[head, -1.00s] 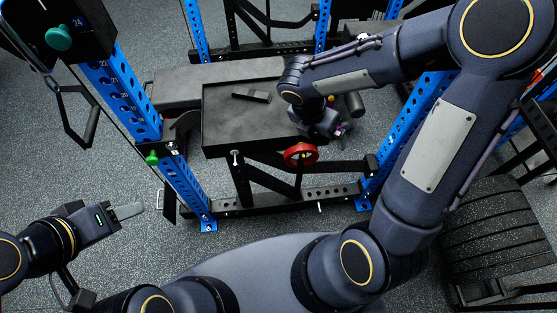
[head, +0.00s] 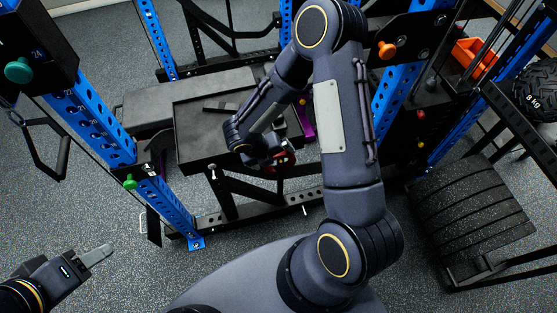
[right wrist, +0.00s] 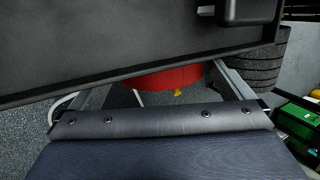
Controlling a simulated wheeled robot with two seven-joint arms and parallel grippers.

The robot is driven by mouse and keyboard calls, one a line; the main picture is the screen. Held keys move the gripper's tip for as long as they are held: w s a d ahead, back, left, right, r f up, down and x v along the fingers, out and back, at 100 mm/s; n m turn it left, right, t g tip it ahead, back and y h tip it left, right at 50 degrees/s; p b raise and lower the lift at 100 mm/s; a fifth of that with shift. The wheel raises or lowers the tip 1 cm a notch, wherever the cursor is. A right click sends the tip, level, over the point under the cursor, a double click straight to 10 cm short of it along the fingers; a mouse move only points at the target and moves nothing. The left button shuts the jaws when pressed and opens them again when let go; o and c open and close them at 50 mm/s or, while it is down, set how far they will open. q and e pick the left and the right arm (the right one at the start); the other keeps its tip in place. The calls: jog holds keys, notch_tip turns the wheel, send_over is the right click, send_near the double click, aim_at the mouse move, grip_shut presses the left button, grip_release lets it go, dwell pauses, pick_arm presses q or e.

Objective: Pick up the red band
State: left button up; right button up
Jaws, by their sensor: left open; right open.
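The red band (head: 283,159) is a red ring-like thing at the front edge of the black tray-like top, partly hidden by my right gripper in the head view. In the right wrist view the red band (right wrist: 170,77) shows between the two grey fingers of my right gripper (right wrist: 165,82), with its upper part hidden behind a black edge. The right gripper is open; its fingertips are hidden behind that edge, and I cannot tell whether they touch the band. My left gripper (head: 97,255) is open and empty over the floor at the lower left.
The black top (head: 195,150) carries a small dark block (head: 220,106). A purple thing (head: 306,118) is at its right side. Blue rack uprights (head: 168,208) stand around it. A dark ridged platform (head: 470,215) lies at the right. Floor at the lower left is clear.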

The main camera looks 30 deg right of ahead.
jog(key=shift+d+f, duration=0.1)
jog(key=shift+f, duration=0.1)
jog(key=c, duration=0.7)
jog(key=shift+r, duration=0.15)
jog(key=shift+r, duration=0.25)
notch_tip(320, 180, up, 3)
jog(key=shift+w+b, duration=0.1)
jog(key=shift+b, duration=0.25)
jog(key=s+a+b, duration=0.4)
jog(key=s, duration=1.3)
jog(key=shift+s+a, duration=0.15)
jog(key=shift+s, duration=0.2)
